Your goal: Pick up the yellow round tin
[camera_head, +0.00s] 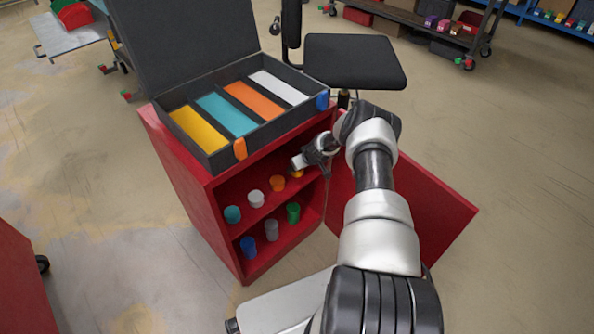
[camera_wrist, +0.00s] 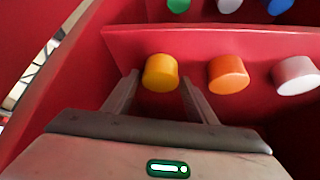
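The yellow round tin (camera_wrist: 160,72) stands on the upper shelf of the red cabinet. In the wrist view it shows between the tips of my gripper (camera_wrist: 158,80), with a gap to each finger. I cannot tell whether the tips reach past its near side. My gripper is open and empty. In the head view only a small part of the yellow tin (camera_head: 297,174) shows, just below my gripper (camera_head: 296,163), which is at the cabinet's opening and hides the rest.
An orange tin (camera_wrist: 228,75) and a pinkish-white tin (camera_wrist: 296,75) stand beside it on the shelf. Green, grey and blue tins sit on the lower shelf. The open red door (camera_head: 425,205) is beside my arm. An open black case (camera_head: 265,138) lies on the cabinet.

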